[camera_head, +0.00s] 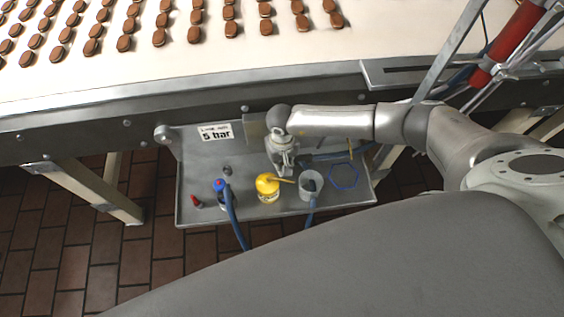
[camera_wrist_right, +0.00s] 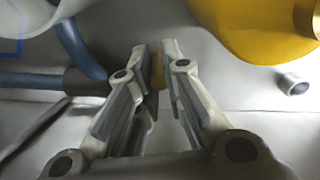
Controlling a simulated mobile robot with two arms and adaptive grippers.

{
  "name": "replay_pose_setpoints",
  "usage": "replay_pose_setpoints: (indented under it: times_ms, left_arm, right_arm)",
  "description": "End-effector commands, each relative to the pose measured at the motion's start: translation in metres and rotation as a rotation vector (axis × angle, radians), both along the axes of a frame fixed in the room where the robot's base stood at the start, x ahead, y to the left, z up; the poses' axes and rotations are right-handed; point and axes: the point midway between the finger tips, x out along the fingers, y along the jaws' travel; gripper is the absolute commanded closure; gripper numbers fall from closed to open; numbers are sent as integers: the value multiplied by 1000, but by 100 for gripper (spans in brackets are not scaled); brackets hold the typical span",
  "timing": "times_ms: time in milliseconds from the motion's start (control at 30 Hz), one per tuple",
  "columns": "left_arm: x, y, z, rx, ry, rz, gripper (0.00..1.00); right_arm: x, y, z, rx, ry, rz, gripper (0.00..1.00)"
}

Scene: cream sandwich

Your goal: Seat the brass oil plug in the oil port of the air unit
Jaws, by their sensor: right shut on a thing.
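My right gripper (camera_head: 284,170) reaches down over the grey tray under the conveyor. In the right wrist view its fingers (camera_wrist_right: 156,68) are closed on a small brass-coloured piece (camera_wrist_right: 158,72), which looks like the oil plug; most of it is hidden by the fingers. A grey block (camera_head: 254,129) behind the gripper may be part of the air unit, but the arm covers much of that area. I cannot make out the oil port. A blue hose with a dark fitting (camera_wrist_right: 86,81) lies left of the fingers in the wrist view. My left gripper is not in view.
The grey tray (camera_head: 190,172) carries a yellow oil can (camera_head: 267,186), a grey cup (camera_head: 311,190), a blue-topped item with a hose (camera_head: 221,187), a small red item (camera_head: 196,201) and a blue hexagonal outline (camera_head: 345,177). The conveyor (camera_head: 190,69) with biscuits runs above.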

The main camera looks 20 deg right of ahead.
Motion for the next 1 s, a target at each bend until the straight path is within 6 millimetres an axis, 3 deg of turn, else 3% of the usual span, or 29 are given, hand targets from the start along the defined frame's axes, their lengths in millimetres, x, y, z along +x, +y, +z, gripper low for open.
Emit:
replay_pose_setpoints:
  times_ms: [333,367,500,833,1000]
  left_arm:
    - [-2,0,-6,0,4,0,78]
    - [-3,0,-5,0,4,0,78]
    - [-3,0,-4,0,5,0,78]
    - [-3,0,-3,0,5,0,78]
    - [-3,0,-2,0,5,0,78]
  right_arm:
    - [1,0,-4,0,-2,0,100]
    - [1,0,-3,0,-2,0,88]
    - [1,0,-2,0,-1,0,70]
    - [1,0,-1,0,-1,0,69]
    - [2,-1,9,1,-5,1,69]
